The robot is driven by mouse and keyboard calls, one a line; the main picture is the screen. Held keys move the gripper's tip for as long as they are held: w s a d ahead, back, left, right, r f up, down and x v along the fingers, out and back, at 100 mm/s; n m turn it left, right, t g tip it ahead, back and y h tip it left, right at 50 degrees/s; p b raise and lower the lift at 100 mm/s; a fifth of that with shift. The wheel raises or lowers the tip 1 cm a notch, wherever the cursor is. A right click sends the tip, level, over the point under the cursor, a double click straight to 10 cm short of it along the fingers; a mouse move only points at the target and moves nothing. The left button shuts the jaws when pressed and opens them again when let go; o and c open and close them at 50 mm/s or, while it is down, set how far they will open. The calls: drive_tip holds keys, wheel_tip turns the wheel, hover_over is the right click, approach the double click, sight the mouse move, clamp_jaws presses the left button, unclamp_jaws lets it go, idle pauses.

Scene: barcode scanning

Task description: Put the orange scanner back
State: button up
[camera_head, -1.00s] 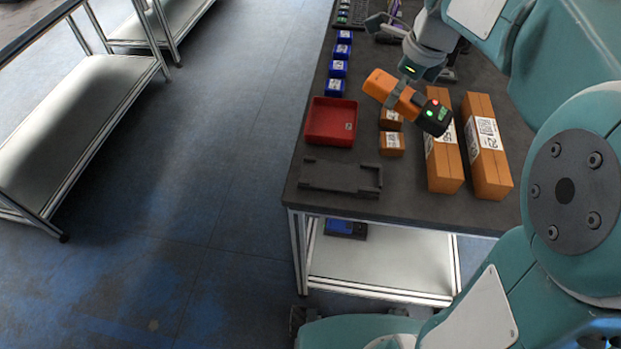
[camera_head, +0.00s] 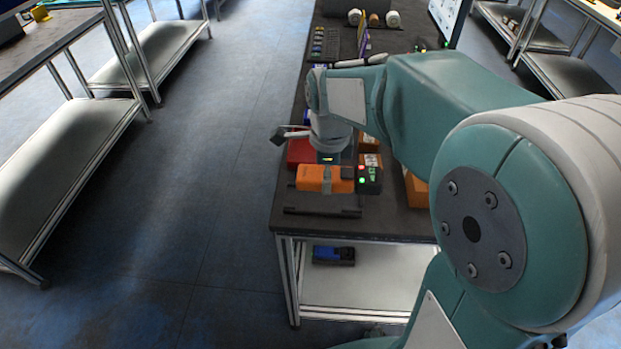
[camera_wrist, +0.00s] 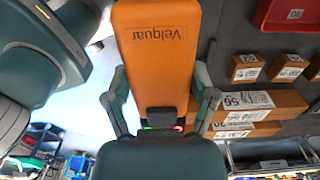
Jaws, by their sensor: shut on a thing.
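My gripper (camera_head: 327,177) is shut on the orange scanner (camera_head: 314,178), with a finger on each side of its orange body. In the wrist view the scanner (camera_wrist: 158,60) fills the middle between the fingers, and its dark head is partly hidden. In the head view the scanner lies sideways, its black head with green and red lights pointing right. It is over or just behind the dark holder tray (camera_head: 322,211) at the table's front edge. I cannot tell whether it touches the tray.
A red bin (camera_head: 299,152) is just behind the scanner, partly hidden by my arm. Small orange boxes (camera_head: 370,161) and long orange boxes (camera_head: 415,189) stand to the right. A blue device (camera_head: 333,255) sits on the shelf below. Open floor lies left of the table.

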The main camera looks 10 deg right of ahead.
hover_over(312, 198)
wheel_tip(312, 198, down, 7)
drive_tip(key=shift+d+r, duration=0.1)
drive_tip(key=shift+r, duration=0.1)
drive_tip(key=shift+f, duration=1.5)
drive_tip(key=shift+f, duration=0.6)
drive_tip(key=o, duration=1.2)
wheel_tip(312, 198, up, 13)
drive_tip(key=s+r+n+t, duration=0.1)
drive_tip(key=s+n+t, duration=0.1)
drive_tip(key=s+n, duration=0.5)
drive_tip(key=s+d+r+n+t, duration=0.1)
drive_tip(key=s+r+n, duration=0.1)
drive_tip(key=s+n, duration=0.5)
drive_tip(key=s+d+r+n+t, duration=0.1)
drive_tip(key=s+n+t, duration=0.1)
drive_tip(key=s+n, duration=0.5)
drive_tip(key=shift+s+d+r+n+t, duration=0.1)
drive_tip(key=shift+s+r+n+t, duration=0.1)
drive_tip(key=shift+s+n+t, duration=0.1)
